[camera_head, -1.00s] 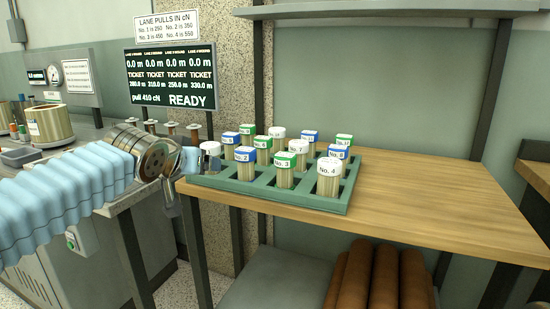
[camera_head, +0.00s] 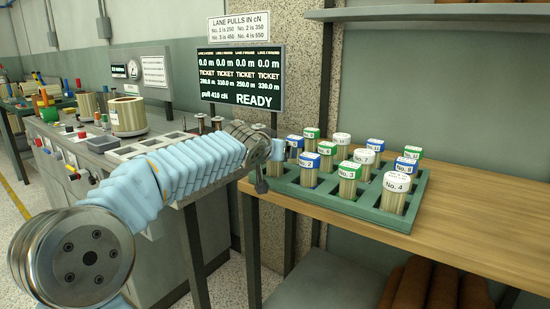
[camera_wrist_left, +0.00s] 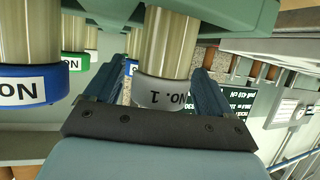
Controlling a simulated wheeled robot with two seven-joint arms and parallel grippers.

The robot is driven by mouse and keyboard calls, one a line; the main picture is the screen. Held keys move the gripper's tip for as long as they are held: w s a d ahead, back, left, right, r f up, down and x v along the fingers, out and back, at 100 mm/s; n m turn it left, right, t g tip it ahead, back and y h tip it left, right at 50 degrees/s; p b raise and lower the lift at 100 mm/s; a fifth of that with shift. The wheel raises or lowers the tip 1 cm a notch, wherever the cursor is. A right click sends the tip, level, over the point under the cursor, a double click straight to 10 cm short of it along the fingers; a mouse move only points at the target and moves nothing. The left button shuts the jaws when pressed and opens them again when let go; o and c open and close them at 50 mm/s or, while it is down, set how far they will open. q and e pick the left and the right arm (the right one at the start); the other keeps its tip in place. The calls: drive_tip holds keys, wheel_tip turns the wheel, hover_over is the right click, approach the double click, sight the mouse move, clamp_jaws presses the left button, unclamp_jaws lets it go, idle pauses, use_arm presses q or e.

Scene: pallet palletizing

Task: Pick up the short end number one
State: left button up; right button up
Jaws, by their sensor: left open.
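The short end number one (camera_wrist_left: 165,92) shows upside down in the left wrist view, a pale shaft with a white cap marked No. 1. My left gripper (camera_wrist_left: 158,88) is open, with one dark blue finger on each side of that cap. I cannot tell whether the fingers touch it. Blue-capped No. 2 (camera_head: 310,161), green-capped No. 3 (camera_head: 349,171) and white-capped No. 4 (camera_head: 397,183) stand upright along the rack's front. My right gripper is out of view.
Several other capped ends fill the rack's rear rows, close to my left gripper. The rack sits on a wooden table (camera_head: 480,205), clear to its right. A machine bench (camera_head: 110,150) stands left, with a dark display board (camera_head: 240,78) behind. A shelf (camera_head: 440,13) hangs above.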

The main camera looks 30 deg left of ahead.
use_arm(q)
drive_tip(key=shift+w+f, duration=0.2)
drive_tip(key=shift+w, duration=0.2)
drive_tip(key=shift+c, duration=0.3)
drive_tip(key=c, duration=1)
